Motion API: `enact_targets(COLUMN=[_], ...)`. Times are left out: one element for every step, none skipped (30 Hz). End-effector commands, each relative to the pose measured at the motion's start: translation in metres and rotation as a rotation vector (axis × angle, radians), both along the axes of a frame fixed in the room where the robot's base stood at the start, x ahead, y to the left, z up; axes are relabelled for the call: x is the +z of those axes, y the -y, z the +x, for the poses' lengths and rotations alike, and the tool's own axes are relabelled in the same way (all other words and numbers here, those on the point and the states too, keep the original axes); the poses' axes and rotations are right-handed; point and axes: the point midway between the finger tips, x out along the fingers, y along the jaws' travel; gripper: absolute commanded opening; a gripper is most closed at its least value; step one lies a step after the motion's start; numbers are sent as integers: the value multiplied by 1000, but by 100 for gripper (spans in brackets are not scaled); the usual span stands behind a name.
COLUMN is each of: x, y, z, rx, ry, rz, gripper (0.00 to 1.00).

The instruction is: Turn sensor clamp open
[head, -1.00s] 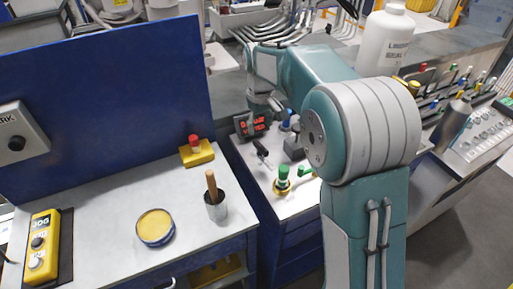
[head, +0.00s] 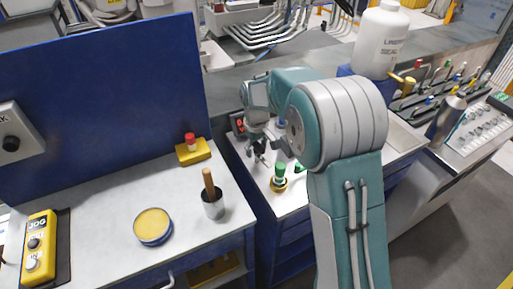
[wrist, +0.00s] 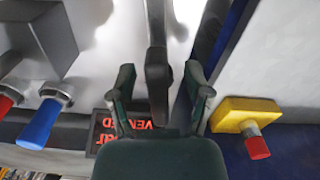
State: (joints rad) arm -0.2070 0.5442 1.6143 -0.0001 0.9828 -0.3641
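My gripper (wrist: 160,72) reaches down over the small bench, its two dark fingers spread apart. In the wrist view, a dark, narrow bar-like handle (wrist: 157,85) stands between the fingers, apparently the sensor clamp's lever. A gap shows on each side of it, and I see no contact. In the head view my gripper (head: 257,148) is above the bench beside the green-topped valve (head: 280,178) and largely covers the handle. A display (wrist: 128,134) with red letters lies behind the fingers in the wrist view, partly hidden by my gripper; its edge shows in the head view (head: 238,122).
A yellow box with a red button (head: 193,152) stands on the left bench, near the gripper in the wrist view (wrist: 246,113). A grey block (wrist: 35,35), a blue handle (wrist: 40,124) and a red one lie left in the wrist view. A cup (head: 213,205) holds a wooden handle.

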Motion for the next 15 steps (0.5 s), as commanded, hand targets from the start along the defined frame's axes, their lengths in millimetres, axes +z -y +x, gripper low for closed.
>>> enact_targets(x=[0,0,0,0,0,0,0,0,0,0,0,-1,-1,-1,-1], y=[0,0,0,0,0,0,0,0,0,0,0,0,0,0,0], z=[0,0,0,0,0,0,0,0,0,0,0,0,0,0,0], rx=[0,0,0,0,0,0,0,0,1,2,4,8,12,19,29], ry=[0,0,0,0,0,0,0,0,-1,-1,-1,-1,-1,-1,-2], rz=[0,0,0,0,0,0,0,0,0,0,0,0,0,0,0], gripper=[29,15,0,0,0,0,0,0,0,0,0,0,0,0,0])
